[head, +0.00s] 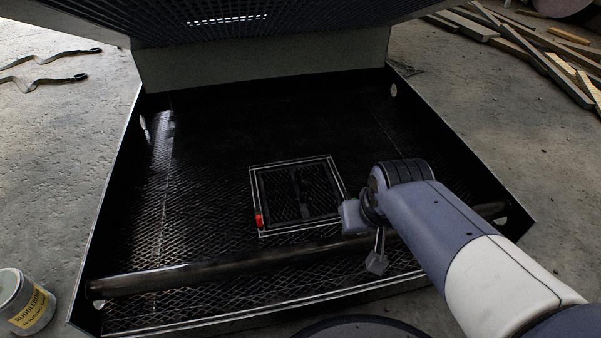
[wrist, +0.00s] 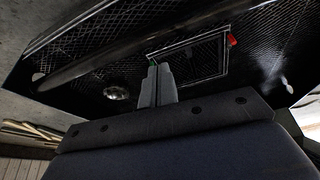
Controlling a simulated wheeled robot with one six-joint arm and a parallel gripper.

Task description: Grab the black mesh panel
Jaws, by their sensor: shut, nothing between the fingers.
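The black mesh panel (head: 290,197) is a small square with a pale metal frame and a red part (head: 259,220) on its left edge. It lies on the mesh floor of the dark enclosure (head: 215,140).
A thick dark bar (head: 185,278) crosses the enclosure in front of the panel, near my gripper. A raised mesh lid (head: 270,22) overhangs the back. A labelled can (head: 28,300) stands outside at left. Planks (head: 520,45) lie at upper right.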

